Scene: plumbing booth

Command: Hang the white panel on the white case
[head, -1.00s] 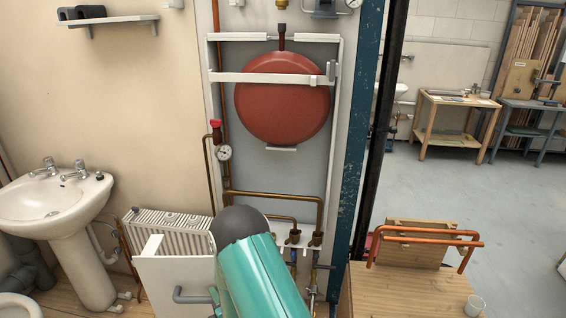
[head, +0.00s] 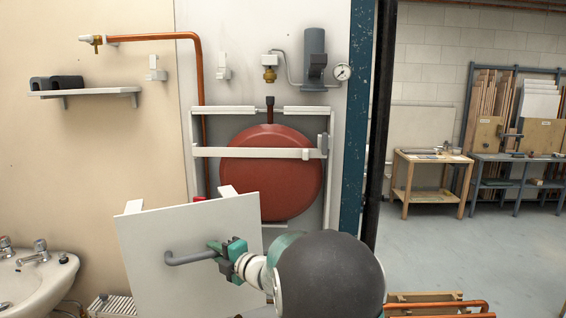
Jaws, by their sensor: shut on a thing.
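The white panel (head: 160,230) is a flat sheet with a grey bar handle (head: 188,258) on its face and two white tabs along its top edge. My gripper (head: 217,249) is shut on the right part of the handle and holds the panel slightly tilted. The white case (head: 331,180) is an open frame on the wall around a red round vessel (head: 270,165), with a crossbar (head: 250,153) over the vessel. The panel is in front of the case's lower left in the picture, with its top edge below the crossbar. The panel hides the case's lower left.
A blue post (head: 358,130) stands close on the right. A washbasin (head: 40,280) is at the lower left.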

